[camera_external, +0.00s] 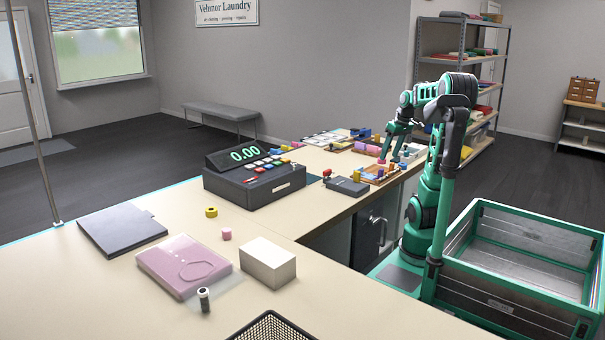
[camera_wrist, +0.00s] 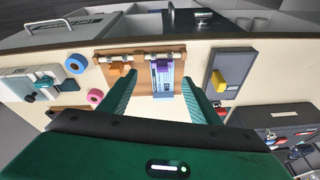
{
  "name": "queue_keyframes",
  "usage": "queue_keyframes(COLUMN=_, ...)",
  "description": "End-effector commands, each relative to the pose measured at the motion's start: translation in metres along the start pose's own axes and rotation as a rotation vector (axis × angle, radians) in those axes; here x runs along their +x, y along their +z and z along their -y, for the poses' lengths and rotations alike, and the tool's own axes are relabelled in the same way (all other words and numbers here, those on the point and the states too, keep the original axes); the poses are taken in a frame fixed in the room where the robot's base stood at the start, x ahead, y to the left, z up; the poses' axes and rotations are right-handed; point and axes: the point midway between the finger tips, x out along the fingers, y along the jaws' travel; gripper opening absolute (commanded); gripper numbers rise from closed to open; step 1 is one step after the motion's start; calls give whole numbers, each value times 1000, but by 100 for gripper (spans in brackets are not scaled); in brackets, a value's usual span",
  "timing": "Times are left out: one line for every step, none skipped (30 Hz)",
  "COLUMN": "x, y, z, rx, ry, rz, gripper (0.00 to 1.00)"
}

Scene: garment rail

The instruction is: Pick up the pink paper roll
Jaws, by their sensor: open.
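In the wrist view a pink roll (camera_wrist: 95,97) with a hole in its middle sits on the cream counter, left of my gripper's left finger. My gripper (camera_wrist: 160,80) is open, with a wooden board carrying a purple-and-blue piece in view between its fingers. In the external view my gripper (camera_external: 390,147) hangs over the far end of the counter among small items. Another small pink cylinder (camera_external: 226,233) stands on the near counter, well away from my gripper. I cannot tell which is the paper roll.
A blue roll (camera_wrist: 75,64) lies beside the pink one. The wooden board (camera_wrist: 143,84) and a grey plate with a yellow block (camera_wrist: 219,78) are close to the fingers. A cash register (camera_external: 254,172), pink garment pack (camera_external: 184,265) and white box (camera_external: 268,262) occupy the counter (camera_external: 330,290).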

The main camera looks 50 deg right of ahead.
Motion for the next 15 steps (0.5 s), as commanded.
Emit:
queue_keyframes(x=8, y=-10, z=-16, rx=-15, ry=-16, rz=-36, gripper=57)
queue_keyframes(x=12, y=-18, z=-24, rx=-34, ry=-27, rz=-65, gripper=57)
queue_keyframes(x=16, y=-28, z=-34, rx=-58, ry=-40, rz=-107, gripper=57)
queue_keyframes(x=19, y=-35, z=-41, rx=-74, ry=-50, rz=-140, gripper=57)
queue_keyframes(x=21, y=-41, z=-49, rx=-89, ry=-59, rz=-173, gripper=57)
queue_keyframes(x=24, y=-49, z=-59, rx=-107, ry=-72, rz=-217, gripper=57)
queue_keyframes(x=25, y=-54, z=-67, rx=-119, ry=-80, rz=-253, gripper=57)
queue_keyframes(x=26, y=-60, z=-75, rx=-132, ry=-88, rz=-290, gripper=57)
queue_keyframes(x=26, y=-66, z=-87, rx=-144, ry=-96, rz=-342, gripper=57)
queue_keyframes(x=26, y=-70, z=-95, rx=-153, ry=-101, rz=-381, gripper=57)
queue_keyframes(x=25, y=-74, z=-103, rx=-161, ry=-107, rz=-420, gripper=57)
queue_keyframes(x=23, y=-78, z=-114, rx=-169, ry=-111, rz=-470, gripper=57)
queue_keyframes(x=21, y=-81, z=-121, rx=-175, ry=-113, rz=-506, gripper=57)
queue_keyframes(x=19, y=-83, z=-128, rx=-179, ry=-114, rz=-540, gripper=57)
queue_keyframes(x=16, y=-85, z=-137, rx=-183, ry=-115, rz=-583, gripper=57)
